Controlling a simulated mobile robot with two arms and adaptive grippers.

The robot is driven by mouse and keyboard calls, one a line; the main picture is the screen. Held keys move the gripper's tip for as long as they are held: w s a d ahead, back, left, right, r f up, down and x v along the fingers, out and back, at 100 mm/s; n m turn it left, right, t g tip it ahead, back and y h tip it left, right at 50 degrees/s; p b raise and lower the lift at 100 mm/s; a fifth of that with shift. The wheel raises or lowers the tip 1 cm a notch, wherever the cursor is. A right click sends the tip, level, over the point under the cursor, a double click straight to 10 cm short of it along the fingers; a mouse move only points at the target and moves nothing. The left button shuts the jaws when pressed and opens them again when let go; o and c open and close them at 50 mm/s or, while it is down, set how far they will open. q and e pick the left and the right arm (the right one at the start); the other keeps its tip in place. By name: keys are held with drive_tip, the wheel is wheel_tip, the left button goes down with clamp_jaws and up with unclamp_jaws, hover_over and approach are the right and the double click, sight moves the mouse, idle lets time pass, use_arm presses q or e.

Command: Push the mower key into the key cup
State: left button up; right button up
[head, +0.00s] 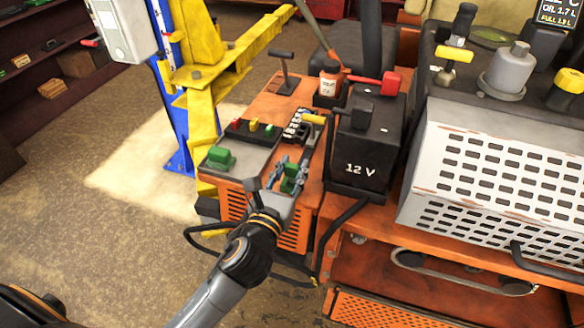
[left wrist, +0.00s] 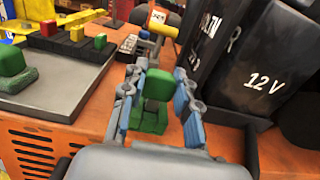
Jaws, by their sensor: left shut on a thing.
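My left gripper (head: 290,177) is at the front of the orange mower deck, left of the black 12 V battery. Its blue-padded fingers (left wrist: 160,108) are shut on a green block-shaped piece (left wrist: 158,85), which also shows in the head view (head: 289,183). A wider green part sits under that piece, low between the fingers. A second, similar green piece (head: 220,157) stands on the grey panel to the left; it shows in the left wrist view too (left wrist: 12,70). I cannot tell which part is the mower key or the key cup. My right gripper is out of view.
The 12 V battery (head: 362,150) stands close on the right. A black strip with red, yellow and green blocks (head: 254,127) lies behind the grey panel (head: 242,171). A yellow-ended handle (head: 313,119) sticks out behind my gripper. A perforated white cover (head: 490,175) is further right.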

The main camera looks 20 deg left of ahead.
use_arm(q)
drive_tip(key=shift+f+b, duration=0.55)
drive_tip(key=shift+f, duration=0.3)
drive_tip(key=o, duration=1)
drive_tip(key=shift+s, duration=0.15)
drive_tip(key=s, duration=1.1)
drive_tip(key=shift+s+a, duration=0.2)
drive_tip(key=shift+s, duration=0.2)
